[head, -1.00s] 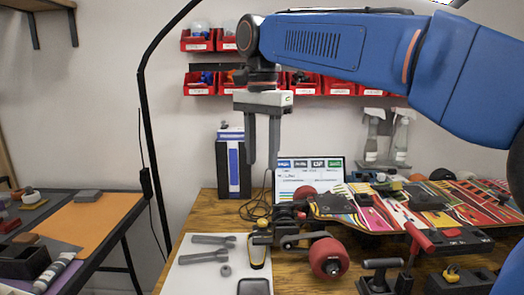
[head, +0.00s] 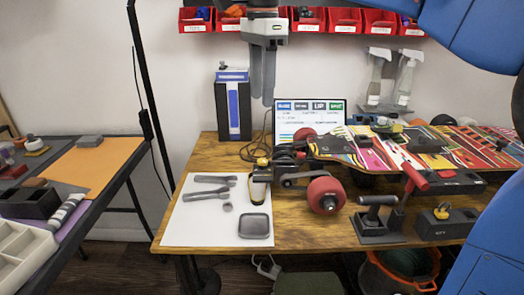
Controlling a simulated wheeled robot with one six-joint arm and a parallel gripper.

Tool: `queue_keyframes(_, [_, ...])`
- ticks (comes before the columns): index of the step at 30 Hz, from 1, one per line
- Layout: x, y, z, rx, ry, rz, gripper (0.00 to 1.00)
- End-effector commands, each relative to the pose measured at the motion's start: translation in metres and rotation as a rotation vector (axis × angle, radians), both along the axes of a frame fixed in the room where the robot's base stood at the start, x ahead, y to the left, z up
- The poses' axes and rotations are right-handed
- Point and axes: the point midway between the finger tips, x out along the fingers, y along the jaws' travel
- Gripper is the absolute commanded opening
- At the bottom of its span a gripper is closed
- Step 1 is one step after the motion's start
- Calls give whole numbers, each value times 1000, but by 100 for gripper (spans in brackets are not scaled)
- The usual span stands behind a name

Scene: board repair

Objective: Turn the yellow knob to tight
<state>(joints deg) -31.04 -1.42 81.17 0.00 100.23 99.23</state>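A small yellow knob (head: 262,162) sits on the metal truck clamp at the left end of the colourful skateboard (head: 365,155). A second yellow piece (head: 441,211) sits on a dark block at the right front of the bench. I cannot read a tight or loose mark on either. My gripper (head: 262,102) hangs pointing down above the bench, above the truck knob in the picture and apart from it. Its two grey fingers are seen nearly in line, at different depths, with nothing visible between them.
A white mat (head: 190,225) holds wrenches and a dark tray (head: 254,226). A red wheel (head: 326,195) and a red-handled tool (head: 414,178) stand right of the knob. A screen (head: 310,118) and a dark box (head: 233,108) stand behind. Red bins line the wall.

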Motion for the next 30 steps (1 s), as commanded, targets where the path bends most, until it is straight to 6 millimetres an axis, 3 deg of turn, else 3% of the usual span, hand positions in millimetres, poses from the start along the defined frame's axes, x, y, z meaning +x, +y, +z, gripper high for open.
queue_keyframes(8, [-1, 0, -23, -2, 2, -22, 40])
queue_keyframes(30, [-1, 0, -149, -1, 3, -20, 40])
